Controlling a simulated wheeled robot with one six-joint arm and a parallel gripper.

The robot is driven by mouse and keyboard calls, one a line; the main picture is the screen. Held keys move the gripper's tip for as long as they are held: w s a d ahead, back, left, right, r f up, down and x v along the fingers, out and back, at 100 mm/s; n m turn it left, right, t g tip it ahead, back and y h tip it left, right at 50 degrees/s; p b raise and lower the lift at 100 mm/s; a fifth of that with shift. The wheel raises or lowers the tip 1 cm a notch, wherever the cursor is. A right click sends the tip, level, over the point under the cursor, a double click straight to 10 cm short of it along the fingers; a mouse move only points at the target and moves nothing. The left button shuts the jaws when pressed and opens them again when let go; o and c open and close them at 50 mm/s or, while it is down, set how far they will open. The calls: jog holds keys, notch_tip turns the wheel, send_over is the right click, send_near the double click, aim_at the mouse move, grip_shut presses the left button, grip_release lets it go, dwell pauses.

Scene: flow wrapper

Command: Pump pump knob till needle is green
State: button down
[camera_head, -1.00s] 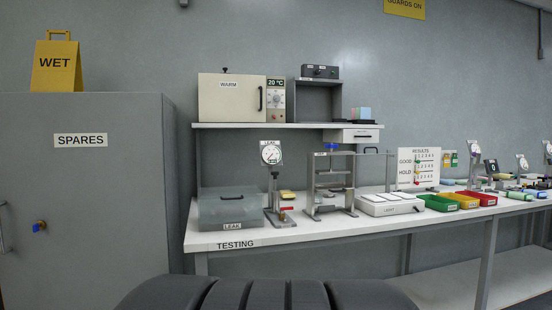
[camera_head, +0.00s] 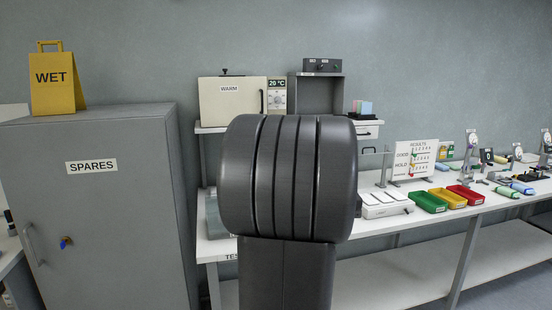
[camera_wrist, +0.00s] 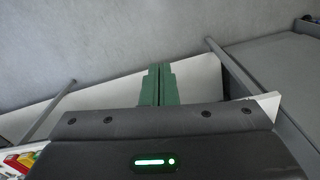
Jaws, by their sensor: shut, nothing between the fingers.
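My gripper (camera_wrist: 158,85) shows in the wrist view as two green fingers pressed together, with nothing between them. It is not visible in the head view, where my dark arm covers the middle. The leak gauge and the red-handled stand that were visible earlier on the testing bench are now hidden behind the arm. Only a sliver of the clear leak tank (camera_head: 213,216) shows to its left. I cannot see the pump knob or the needle in either current view.
A grey SPARES cabinet (camera_head: 105,215) stands left of the bench. A WARM oven (camera_head: 230,102) sits on the shelf. Right of the arm are a white scale (camera_head: 386,211), green (camera_head: 428,204), yellow and red bins, and a results board (camera_head: 416,160). Small gauges (camera_head: 471,141) stand farther right.

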jog(key=w+d+r+p, duration=0.1)
jog(key=w+r+p, duration=0.2)
jog(key=r, duration=0.7)
jog(key=shift+w+d+p, duration=0.2)
jog(key=shift+d+p, duration=0.1)
jog(key=shift+p, duration=0.35)
jog(key=shift+w, duration=0.1)
